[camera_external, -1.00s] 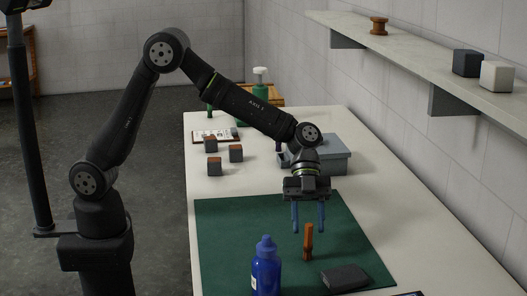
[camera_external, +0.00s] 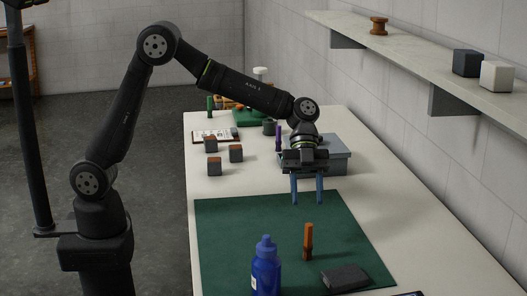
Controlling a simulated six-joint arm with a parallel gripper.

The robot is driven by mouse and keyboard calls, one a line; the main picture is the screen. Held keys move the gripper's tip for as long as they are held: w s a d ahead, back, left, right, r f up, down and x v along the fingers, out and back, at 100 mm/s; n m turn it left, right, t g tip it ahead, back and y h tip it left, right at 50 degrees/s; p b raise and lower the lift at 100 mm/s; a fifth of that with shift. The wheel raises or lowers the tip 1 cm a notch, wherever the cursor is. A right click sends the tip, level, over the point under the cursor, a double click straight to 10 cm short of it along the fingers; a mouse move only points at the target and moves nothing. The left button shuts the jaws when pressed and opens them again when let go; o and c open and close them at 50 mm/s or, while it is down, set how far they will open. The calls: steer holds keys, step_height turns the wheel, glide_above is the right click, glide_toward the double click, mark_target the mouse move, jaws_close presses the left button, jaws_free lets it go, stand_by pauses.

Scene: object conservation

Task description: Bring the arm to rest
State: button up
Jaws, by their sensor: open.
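My gripper (camera_external: 308,200) hangs above the back right part of the green mat (camera_external: 225,262), its two blue fingers pointing down. It is open, with nothing between the fingers. An orange-brown upright piece (camera_external: 308,241) stands on the mat below and in front of the fingers, apart from them. A blue bottle (camera_external: 266,270) stands upright at the mat's front. A dark grey block-like object (camera_external: 345,278) lies at the front right of the mat.
A grey box (camera_external: 338,160) is just behind my gripper. Several dark, brown-topped cubes (camera_external: 236,154) stand at the table's left. A purple upright object (camera_external: 278,138) and a green-based item (camera_external: 250,118) are farther back. The wall shelf (camera_external: 400,62) holds a spool and two cubes.

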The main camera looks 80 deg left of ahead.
mark_target(308, 239)
steer(key=x, duration=1.1)
steer(key=shift+s+f, duration=0.15)
steer(key=shift+f, duration=0.05)
step_height(308, 239, up, 2)
steer(key=shift+r, duration=1)
